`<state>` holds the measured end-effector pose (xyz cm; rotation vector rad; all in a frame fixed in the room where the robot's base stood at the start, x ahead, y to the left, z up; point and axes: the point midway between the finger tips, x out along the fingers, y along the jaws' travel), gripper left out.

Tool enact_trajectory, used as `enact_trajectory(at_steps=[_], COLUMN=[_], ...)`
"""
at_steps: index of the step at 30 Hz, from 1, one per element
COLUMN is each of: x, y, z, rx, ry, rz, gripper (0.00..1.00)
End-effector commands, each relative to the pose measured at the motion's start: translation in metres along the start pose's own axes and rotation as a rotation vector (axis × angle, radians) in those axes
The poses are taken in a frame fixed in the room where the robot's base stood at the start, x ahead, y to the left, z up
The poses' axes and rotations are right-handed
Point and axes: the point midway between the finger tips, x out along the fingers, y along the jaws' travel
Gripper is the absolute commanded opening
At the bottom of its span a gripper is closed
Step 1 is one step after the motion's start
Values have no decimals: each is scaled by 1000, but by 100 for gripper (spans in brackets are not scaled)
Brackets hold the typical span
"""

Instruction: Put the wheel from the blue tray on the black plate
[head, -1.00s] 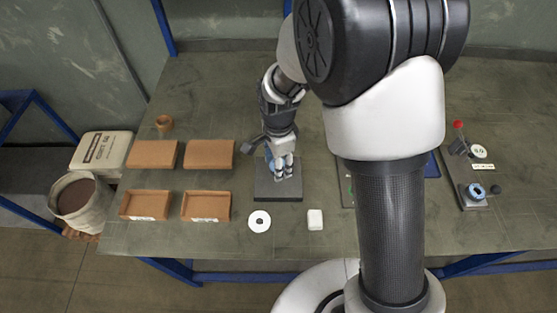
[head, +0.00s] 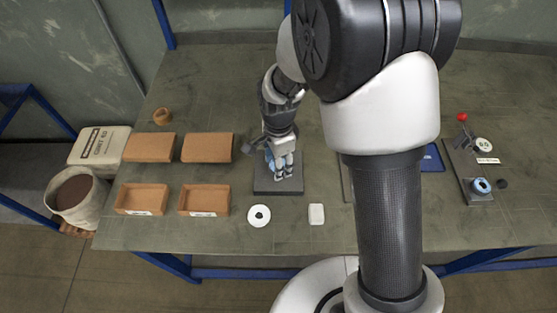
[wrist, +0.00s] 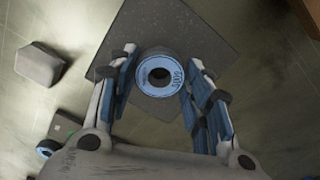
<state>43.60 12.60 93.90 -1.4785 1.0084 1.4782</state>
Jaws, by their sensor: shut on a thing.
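The wheel (wrist: 141,85), a ring with a blue face, dark rim and dark centre hole, sits between the fingers of my gripper (wrist: 161,72) in the wrist view. My gripper is shut on it. The black plate (wrist: 215,38) lies behind the wheel in that view. In the head view my gripper (head: 281,170) is over the black plate (head: 264,188), and its fingers hide most of the wheel. I cannot tell whether the wheel touches the plate. The blue tray (head: 432,158) shows partly, behind my arm at right.
Brown boxes (head: 205,147) stand left of the plate. A white disc (head: 259,215) and a white block (head: 316,214) lie in front of it. A fixture (head: 470,170) at right has a red knob and another blue ring (head: 481,186).

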Motion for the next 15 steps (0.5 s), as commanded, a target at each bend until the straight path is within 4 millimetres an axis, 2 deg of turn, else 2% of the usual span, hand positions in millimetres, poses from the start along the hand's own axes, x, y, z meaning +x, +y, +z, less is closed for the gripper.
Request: enact_trajectory(at_steps=[12,13,15], x=[5,5,5], y=[0,0,0], z=[0,0,0], rx=[0,0,0], ry=[0,0,0], rz=[0,0,0], gripper=[20,46,51])
